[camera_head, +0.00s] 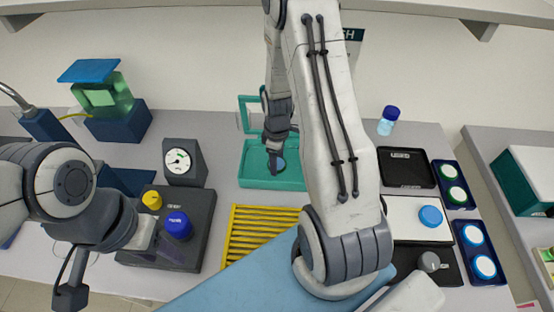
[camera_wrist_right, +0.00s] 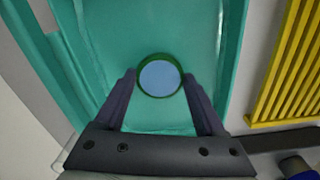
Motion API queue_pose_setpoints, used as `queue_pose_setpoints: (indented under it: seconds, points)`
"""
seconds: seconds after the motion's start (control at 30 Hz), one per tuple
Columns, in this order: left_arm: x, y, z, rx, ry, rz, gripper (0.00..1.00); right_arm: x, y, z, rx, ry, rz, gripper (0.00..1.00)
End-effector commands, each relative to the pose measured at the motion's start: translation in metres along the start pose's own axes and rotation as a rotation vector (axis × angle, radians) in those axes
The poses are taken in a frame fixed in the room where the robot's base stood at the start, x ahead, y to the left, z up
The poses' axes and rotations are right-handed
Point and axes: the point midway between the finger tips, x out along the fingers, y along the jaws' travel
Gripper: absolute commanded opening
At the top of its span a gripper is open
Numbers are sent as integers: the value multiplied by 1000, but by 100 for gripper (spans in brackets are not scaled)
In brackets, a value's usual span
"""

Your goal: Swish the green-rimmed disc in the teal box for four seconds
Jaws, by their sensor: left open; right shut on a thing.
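The green-rimmed disc has a pale blue face; the right wrist view shows it (camera_wrist_right: 159,78) between the fingertips of my right gripper (camera_wrist_right: 159,88), which is shut on its edges. In the head view the disc (camera_head: 280,165) shows beside my right gripper (camera_head: 273,163), within the outline of the teal box (camera_head: 250,182). The teal box (camera_wrist_right: 95,30) surrounds the disc in the wrist view. How deep the disc sits is hard to tell. My left gripper (camera_head: 172,250) is at the left, over the dark knob unit, its fingers partly unclear; it looks open and empty.
A yellow slatted rack (camera_head: 250,230) stands in front of the teal box. The dark unit with yellow and blue knobs (camera_head: 205,225) and a dial gauge (camera_head: 180,160) are left. Round-lidded discs in blue trays (camera_head: 462,225) are right. My right arm hides the middle.

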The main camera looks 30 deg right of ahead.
Motion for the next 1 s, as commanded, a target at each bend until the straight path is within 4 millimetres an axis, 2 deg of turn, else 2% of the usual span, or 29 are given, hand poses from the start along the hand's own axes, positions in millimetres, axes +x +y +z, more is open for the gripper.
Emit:
queue_pose_setpoints:
  seconds: [0.1, 0.17, 0.2, 0.23, 0.27, 0.3, 0.33, 0.37, 0.4, 0.43, 1.0]
  points:
    - [-1, 0, 0, 0, 0, 0, 50, -1, 0, 0, 0, 0, 0, 19]
    - [0, 0, 0, 0, 0, 0, 50, 0, -3, -14, -8, 0, 1, 19]
    - [-1, 0, 0, 0, 0, 0, 50, 0, -1, -1, 5, -1, -2, 19]
    - [0, 0, 0, 0, 0, 0, 50, -1, -1, -3, 0, 0, 0, 19]
    - [0, 0, 0, 0, 0, 0, 50, 0, -3, -13, -7, 0, 1, 19]
    - [-1, 0, 0, 0, 0, 0, 50, -1, 0, -1, 5, -1, -2, 19]
    - [0, 0, 0, 0, 0, 0, 50, -1, -1, -3, 1, 0, 0, 19]
    - [0, 0, 0, 0, 0, 0, 50, 0, -3, -13, -7, 1, 1, 19]
    - [-1, 0, 0, 0, 0, 0, 50, -1, 0, -1, 6, -1, -2, 19]
    - [0, 0, 0, 0, 0, 0, 50, -1, 1, 3, 5, 0, 0, 19]
    - [0, 0, 0, 0, 0, 0, 50, 0, 0, 0, 0, 0, 0, 19]
